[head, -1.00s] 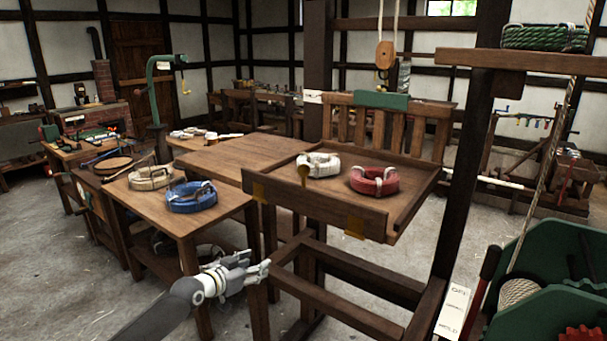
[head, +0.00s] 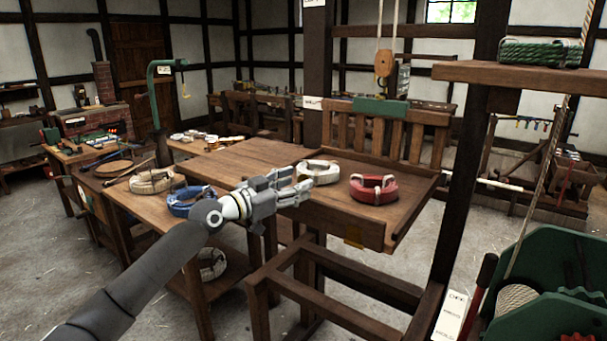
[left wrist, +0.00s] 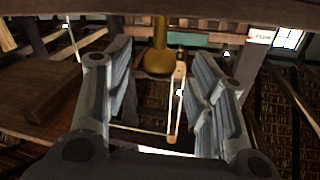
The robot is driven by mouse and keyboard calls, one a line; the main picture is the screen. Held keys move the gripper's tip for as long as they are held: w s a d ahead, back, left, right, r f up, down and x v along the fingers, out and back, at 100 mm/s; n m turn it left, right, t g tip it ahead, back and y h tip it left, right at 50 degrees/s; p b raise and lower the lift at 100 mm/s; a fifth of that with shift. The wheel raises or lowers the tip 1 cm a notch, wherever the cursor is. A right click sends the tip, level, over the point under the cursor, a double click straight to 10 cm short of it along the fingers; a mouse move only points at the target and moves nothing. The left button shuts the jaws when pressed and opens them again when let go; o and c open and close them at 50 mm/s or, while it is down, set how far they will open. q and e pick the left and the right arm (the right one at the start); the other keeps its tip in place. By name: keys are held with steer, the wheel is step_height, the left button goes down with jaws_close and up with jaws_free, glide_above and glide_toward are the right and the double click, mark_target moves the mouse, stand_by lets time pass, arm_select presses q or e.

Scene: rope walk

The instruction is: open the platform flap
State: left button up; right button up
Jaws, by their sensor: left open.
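The platform (head: 412,210) is a wooden tray with a low front board, the flap (head: 345,219), which stands upright. A brass fitting (head: 354,236) shows low on the flap. A white rope coil (head: 319,172) and a red rope coil (head: 374,190) lie on the platform. My left gripper (head: 298,187) is open at the flap's left part and hides some of it. In the left wrist view a brass knob (left wrist: 160,58) stands between the spread fingers of that gripper (left wrist: 160,85); contact cannot be told. My right gripper is out of view.
A wooden table (head: 245,155) adjoins the platform on the left, with a blue coil (head: 190,203) and a cream coil (head: 152,180) nearer. A dark post (head: 455,200) and a green machine (head: 550,270) stand on the right. A pulley block (head: 385,62) hangs behind.

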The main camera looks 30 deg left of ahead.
arm_select(q)
steer(key=shift+p+x, duration=0.35)
steer(key=shift+x, duration=1.4)
jaws_close()
